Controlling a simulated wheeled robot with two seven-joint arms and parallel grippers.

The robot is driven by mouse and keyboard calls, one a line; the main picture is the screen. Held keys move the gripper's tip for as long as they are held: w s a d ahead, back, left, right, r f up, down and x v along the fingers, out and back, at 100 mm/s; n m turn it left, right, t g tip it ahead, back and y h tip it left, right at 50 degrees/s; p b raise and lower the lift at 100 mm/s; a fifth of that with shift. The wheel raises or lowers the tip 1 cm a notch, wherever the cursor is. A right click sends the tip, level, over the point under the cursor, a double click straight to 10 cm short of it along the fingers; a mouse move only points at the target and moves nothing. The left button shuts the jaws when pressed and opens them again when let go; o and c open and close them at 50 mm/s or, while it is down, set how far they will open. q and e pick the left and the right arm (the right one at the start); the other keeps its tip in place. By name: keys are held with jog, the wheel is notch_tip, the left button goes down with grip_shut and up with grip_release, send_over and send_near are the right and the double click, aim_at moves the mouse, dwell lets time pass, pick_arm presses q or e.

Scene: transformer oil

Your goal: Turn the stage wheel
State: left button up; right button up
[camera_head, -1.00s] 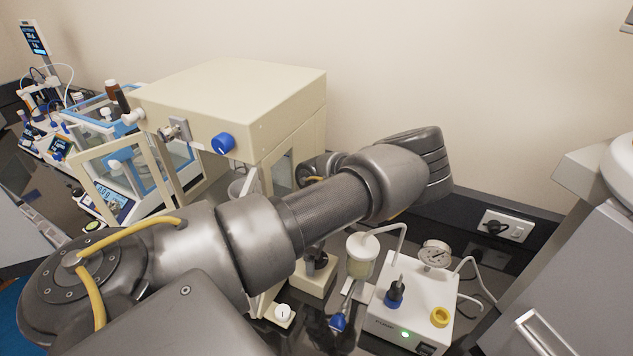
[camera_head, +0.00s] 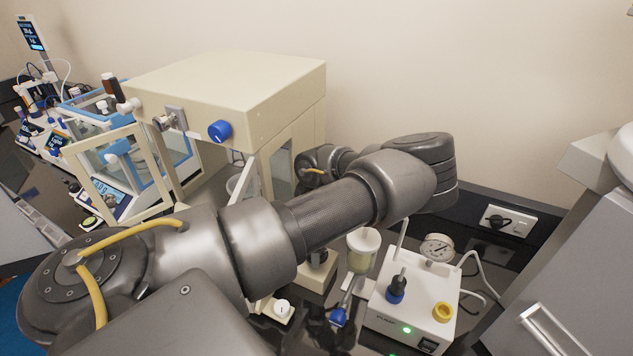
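A cream box-shaped apparatus (camera_head: 235,85) stands behind my arm, with a blue knob (camera_head: 220,130) and a metal fitting (camera_head: 172,121) on its front. A small white knob (camera_head: 282,307) sits on a low cream base below my arm. I cannot tell which of these, if any, is the stage wheel. My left arm comes in from the lower left, crosses the middle and bends back at the right toward the cream apparatus. Its far end, near the apparatus's right side, is partly hidden by the forearm, and no fingertips show. My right gripper is not in view.
A white pump box (camera_head: 410,310) with a pressure gauge (camera_head: 437,248) and tubes stands at the lower right. A clear vessel (camera_head: 362,250) stands beside it. A wall socket (camera_head: 505,222) is behind. Glass-sided balances and small instruments fill the left. A grey cabinet (camera_head: 580,270) borders the right.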

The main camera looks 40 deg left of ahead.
pick_arm(q)
jog(key=n+b, duration=0.4)
jog(key=n, duration=0.1)
jog(key=shift+f+n+b, duration=0.2)
jog(key=shift+n+b, duration=0.1)
jog(key=shift+b, duration=0.1)
jog(key=n+b, duration=0.2)
jog(key=shift+n+b, duration=0.3)
jog(key=shift+n, duration=0.1)
jog(key=shift+r+n+b, duration=0.2)
jog(key=shift+n+b, duration=0.4)
jog(key=shift+n, duration=0.1)
jog(key=o, duration=1)
notch_tip(320, 180, up, 11)
jog(key=b, duration=0.2)
jog(key=shift+b, duration=0.3)
